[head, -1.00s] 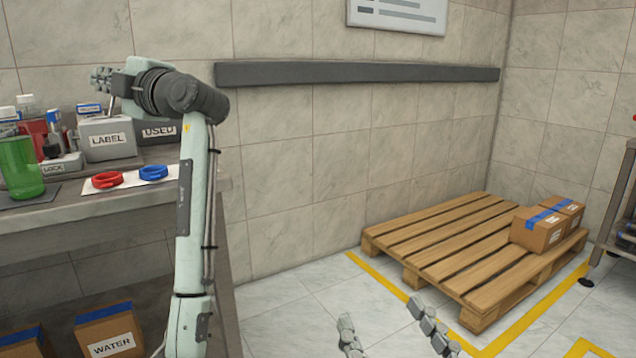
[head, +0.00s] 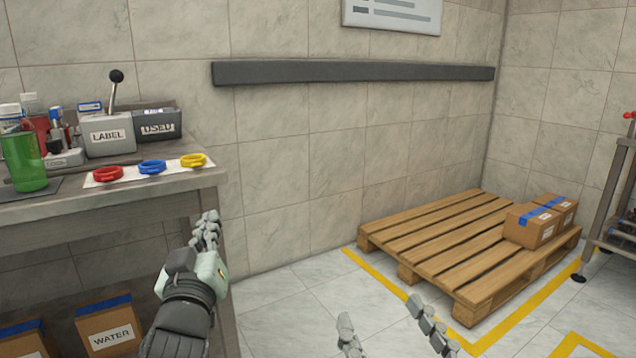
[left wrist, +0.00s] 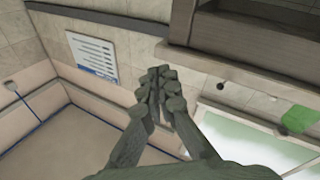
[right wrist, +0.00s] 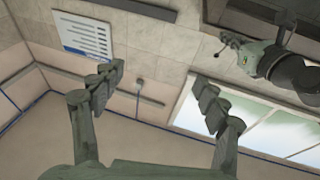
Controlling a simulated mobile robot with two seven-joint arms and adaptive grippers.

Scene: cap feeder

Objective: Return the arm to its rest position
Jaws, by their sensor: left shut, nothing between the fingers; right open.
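My left gripper (head: 208,232) is in front of the bench's right end, below the level of the bench top, pointing up. In the left wrist view the left gripper (left wrist: 160,78) has its fingers together with nothing between them. My right gripper (head: 385,322) is low at the bottom middle of the head view, fingers spread and empty. In the right wrist view the right gripper (right wrist: 160,90) also shows wide apart, with my left arm (right wrist: 285,65) at the upper right.
The bench (head: 120,200) holds red (head: 108,174), blue (head: 152,167) and yellow (head: 193,160) rings, a green cup (head: 24,162), a LABEL box (head: 108,134) with a lever and a USED box (head: 157,124). A pallet (head: 440,245) with cartons (head: 540,222) stands right. Open floor lies between.

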